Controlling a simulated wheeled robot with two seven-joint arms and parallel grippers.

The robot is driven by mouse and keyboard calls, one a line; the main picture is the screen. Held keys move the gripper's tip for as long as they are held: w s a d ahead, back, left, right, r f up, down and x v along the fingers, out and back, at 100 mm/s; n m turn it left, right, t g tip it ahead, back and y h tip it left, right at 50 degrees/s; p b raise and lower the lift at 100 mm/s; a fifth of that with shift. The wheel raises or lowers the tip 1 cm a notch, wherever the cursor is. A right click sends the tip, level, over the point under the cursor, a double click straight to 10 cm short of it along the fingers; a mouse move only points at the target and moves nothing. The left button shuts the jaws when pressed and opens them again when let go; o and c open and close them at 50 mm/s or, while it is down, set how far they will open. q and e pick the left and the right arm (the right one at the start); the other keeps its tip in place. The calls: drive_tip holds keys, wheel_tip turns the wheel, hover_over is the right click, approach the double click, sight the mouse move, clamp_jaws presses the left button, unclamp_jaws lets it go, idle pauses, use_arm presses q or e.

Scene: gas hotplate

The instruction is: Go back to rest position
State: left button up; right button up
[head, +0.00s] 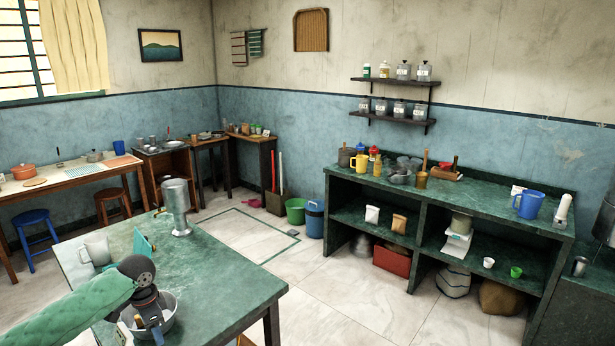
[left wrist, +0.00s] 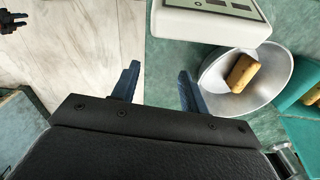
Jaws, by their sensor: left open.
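My left gripper (head: 152,328) is at the near end of the green table (head: 222,278), partly in front of a metal bowl (head: 169,318). In the left wrist view its two blue fingers (left wrist: 158,88) are apart with nothing between them. The bowl (left wrist: 215,88) lies to the right of the fingers there and holds a yellow-brown block (left wrist: 243,72). The fingers show over the edge between green tabletop and pale floor.
A white device with a display (left wrist: 215,12) is beside the bowl. A tall metal pitcher (head: 178,207), a white mug (head: 96,248) and a teal item (head: 143,243) stand on the table. Clear floor (head: 335,290) separates it from the green shelf counter (head: 455,195).

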use_arm(q)
drive_tip(key=s+d+f+t+h, duration=0.1)
drive_tip(key=s+d+f, duration=0.55)
drive_tip(key=d, duration=0.35)
drive_tip(key=s+d+f+t+h, duration=0.1)
drive_tip(key=s+d+f, duration=0.5)
drive_tip(key=s+d, duration=0.3)
drive_tip(key=s+n+t+y, duration=0.15)
drive_tip(key=s+n, duration=0.65)
drive_tip(key=s, duration=1.4)
drive_tip(key=s+d+f+g, duration=0.1)
drive_tip(key=s+d+f, duration=0.1)
drive_tip(key=f, duration=1.9)
drive_tip(key=s+d+f+g, duration=0.1)
drive_tip(key=s+f, duration=0.1)
drive_tip(key=f, duration=1.8)
drive_tip(key=shift+s+d+f, duration=0.3)
drive_tip(key=shift+d+f, duration=0.05)
use_arm(e)
drive_tip(key=shift+s+d, duration=0.25)
drive_tip(key=shift+d, duration=0.55)
